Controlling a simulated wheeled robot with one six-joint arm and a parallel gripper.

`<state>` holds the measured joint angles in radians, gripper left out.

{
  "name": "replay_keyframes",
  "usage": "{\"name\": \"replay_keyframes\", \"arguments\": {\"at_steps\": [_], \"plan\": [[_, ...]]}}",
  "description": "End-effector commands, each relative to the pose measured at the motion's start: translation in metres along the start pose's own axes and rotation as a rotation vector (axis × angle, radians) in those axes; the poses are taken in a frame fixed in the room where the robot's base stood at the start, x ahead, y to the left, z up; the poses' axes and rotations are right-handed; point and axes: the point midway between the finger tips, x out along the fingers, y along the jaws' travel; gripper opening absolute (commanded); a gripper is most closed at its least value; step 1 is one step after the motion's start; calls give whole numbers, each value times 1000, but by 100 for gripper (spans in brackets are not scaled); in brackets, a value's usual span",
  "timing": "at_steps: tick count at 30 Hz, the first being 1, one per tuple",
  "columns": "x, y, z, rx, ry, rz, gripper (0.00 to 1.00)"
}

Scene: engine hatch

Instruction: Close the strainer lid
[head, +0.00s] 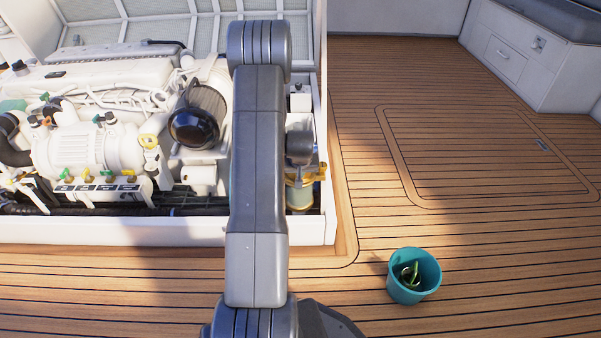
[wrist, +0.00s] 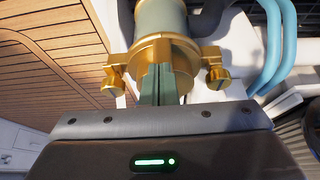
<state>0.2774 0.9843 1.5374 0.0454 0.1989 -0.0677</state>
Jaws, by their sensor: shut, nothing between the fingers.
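The strainer (head: 300,197) stands at the right end of the engine hatch, partly behind my arm, with brass fittings (head: 315,174) at its top. In the wrist view its pale grey-green cylinder (wrist: 161,18) shows at the top, with a brass collar (wrist: 150,48) and a brass knob on the left (wrist: 115,76) and right (wrist: 217,76). My gripper (wrist: 160,70) is shut and empty. Its fingers overlap the middle of the brass collar in the picture; I cannot tell whether they touch it. The lid's exact angle is hidden.
White engine parts (head: 90,150) fill the hatch on the left. The hatch's white side wall (head: 322,110) rises close to the strainer. Blue hoses (wrist: 280,45) run beside it. A teal bucket (head: 413,284) stands on the open wooden deck (head: 450,240).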

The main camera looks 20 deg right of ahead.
Motion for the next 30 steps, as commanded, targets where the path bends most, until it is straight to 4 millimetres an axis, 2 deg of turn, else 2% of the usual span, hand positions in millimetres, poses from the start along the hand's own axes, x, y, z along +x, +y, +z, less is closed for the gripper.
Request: {"name": "replay_keyframes", "arguments": {"at_steps": [1, 3, 17, 20, 26, 27, 30], "plan": [[8, 0, 13, 2, -28, -1, 0], [8, 0, 15, 2, -32, -2, 0], [6, 0, 15, 5, -34, -2, 0], [-4, 0, 9, 4, -28, -2, 0], [-44, -1, -19, -1, 0, -1, 0], [-47, -1, -8, -1, -6, -1, 0], [-61, -1, 10, -1, -3, -1, 0]]}}
